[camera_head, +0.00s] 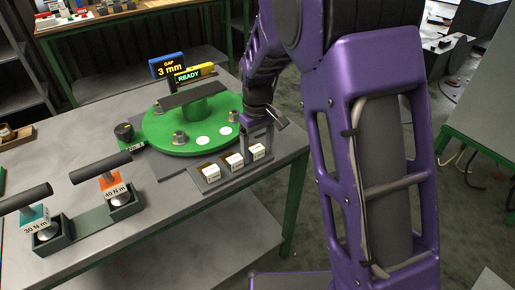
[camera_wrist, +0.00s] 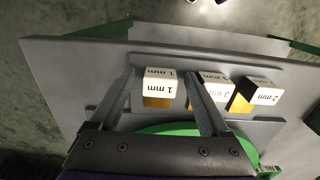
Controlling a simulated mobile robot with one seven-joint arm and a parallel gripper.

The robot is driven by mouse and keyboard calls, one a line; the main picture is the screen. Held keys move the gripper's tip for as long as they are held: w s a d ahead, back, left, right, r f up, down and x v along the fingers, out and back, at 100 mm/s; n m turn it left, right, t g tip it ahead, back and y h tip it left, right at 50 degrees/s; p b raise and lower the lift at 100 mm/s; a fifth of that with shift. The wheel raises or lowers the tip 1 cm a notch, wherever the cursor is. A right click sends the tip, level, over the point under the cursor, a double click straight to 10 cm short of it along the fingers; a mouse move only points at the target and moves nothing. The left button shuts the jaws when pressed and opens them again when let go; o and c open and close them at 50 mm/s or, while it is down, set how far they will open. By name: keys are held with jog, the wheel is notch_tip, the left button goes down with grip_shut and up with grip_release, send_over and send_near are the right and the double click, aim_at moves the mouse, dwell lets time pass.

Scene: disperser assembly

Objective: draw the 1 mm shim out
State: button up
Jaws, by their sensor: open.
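The 1 mm shim (camera_wrist: 160,88) is a block with a white labelled top and a yellow-orange side. In the wrist view it stands between the two fingers of my gripper (camera_wrist: 161,80), with gaps visible at both sides. My gripper is open and empty. In the head view my gripper (camera_head: 257,146) is low over the rightmost block (camera_head: 257,153) of the shim rack (camera_head: 225,181), which matches the 1 mm shim. Whether the fingers reach below its top is hard to tell.
In the wrist view, a middle block (camera_wrist: 213,92), partly hidden by my finger, and the 2 mm shim (camera_wrist: 257,95) stand alongside. The green round disperser base (camera_head: 160,138) is behind the rack. A display (camera_head: 168,66) reads 3 mm, another (camera_head: 188,76) READY. Torque tools (camera_head: 115,190) stand left.

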aim_at(258, 148)
notch_tip(258, 148, up, 17)
jog(key=p, duration=0.3)
jog(key=shift+r, duration=0.2)
